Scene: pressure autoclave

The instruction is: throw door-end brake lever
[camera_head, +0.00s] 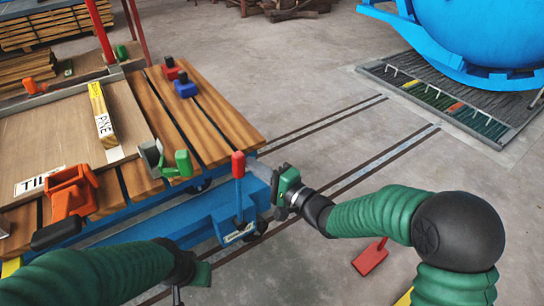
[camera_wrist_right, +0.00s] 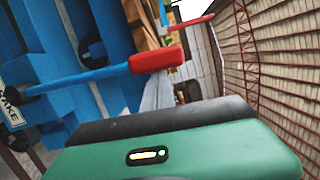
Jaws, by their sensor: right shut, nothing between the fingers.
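The brake lever has a red grip (camera_head: 238,165) on a blue shaft and stands roughly upright at the near right end of the blue cart (camera_head: 190,225). A white label (camera_head: 240,233) is at its base. The right wrist view shows the red grip (camera_wrist_right: 156,60), the blue shaft and part of a label reading "AKE" (camera_wrist_right: 10,107). My right gripper (camera_head: 260,170) is shut and empty, just right of the red grip; contact cannot be told. My left gripper (camera_head: 202,274) is low at the bottom, partly hidden by its own arm, its jaws unclear.
The cart's wooden deck carries a framed board (camera_head: 75,125), an orange clamp (camera_head: 72,190) and a green-handled clamp (camera_head: 178,163). A red pedal-like piece (camera_head: 371,257) is below my right arm.

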